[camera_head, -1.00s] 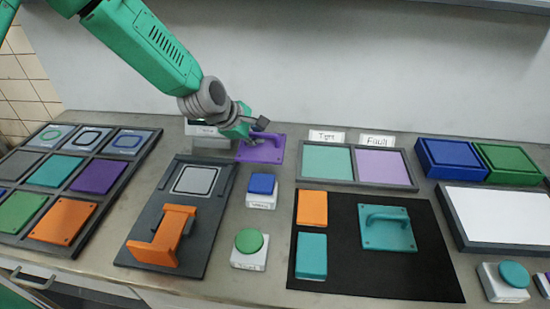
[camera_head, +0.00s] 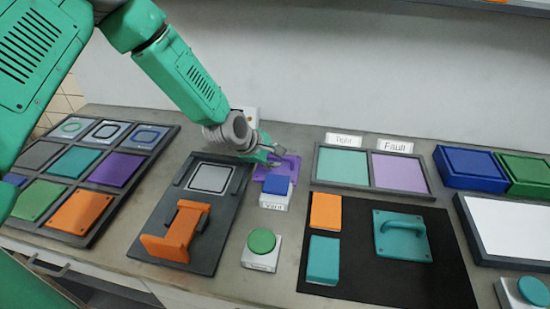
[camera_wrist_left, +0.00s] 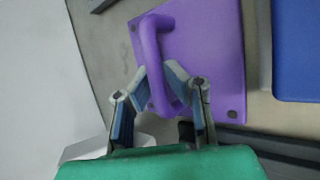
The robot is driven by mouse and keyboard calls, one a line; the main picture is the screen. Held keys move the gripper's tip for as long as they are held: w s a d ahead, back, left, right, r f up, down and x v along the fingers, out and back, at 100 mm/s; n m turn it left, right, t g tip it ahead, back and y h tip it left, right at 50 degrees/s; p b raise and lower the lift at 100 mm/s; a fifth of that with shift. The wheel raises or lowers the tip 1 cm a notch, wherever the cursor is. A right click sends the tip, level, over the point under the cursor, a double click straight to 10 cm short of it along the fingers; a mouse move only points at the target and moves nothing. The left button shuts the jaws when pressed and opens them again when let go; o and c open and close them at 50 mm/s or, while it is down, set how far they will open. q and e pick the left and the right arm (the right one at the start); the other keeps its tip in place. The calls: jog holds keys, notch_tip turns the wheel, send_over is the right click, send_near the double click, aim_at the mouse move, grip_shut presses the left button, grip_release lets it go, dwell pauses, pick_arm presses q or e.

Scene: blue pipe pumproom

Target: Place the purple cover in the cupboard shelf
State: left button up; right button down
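The purple cover (camera_head: 287,166) is a flat square plate with a loop handle, at the back of the bench behind the blue button. In the left wrist view the purple cover (camera_wrist_left: 212,60) fills the upper middle. My left gripper (camera_head: 275,160) is at its handle. In the wrist view its two fingers (camera_wrist_left: 160,78) close around the purple handle from both sides. I cannot tell whether the cover touches the bench. A grey shelf edge (camera_head: 450,6) shows at the top right; I cannot tell whether it belongs to the cupboard. My right gripper is not in view.
The blue button (camera_head: 276,190) stands just in front of the cover, with a green button (camera_head: 262,242) nearer. A dark board with an orange handle (camera_head: 176,232) is left. A framed two-colour panel (camera_head: 372,188) and a black mat (camera_head: 380,280) are right.

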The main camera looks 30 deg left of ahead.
pick_arm(q)
jog(key=shift+o, duration=0.7)
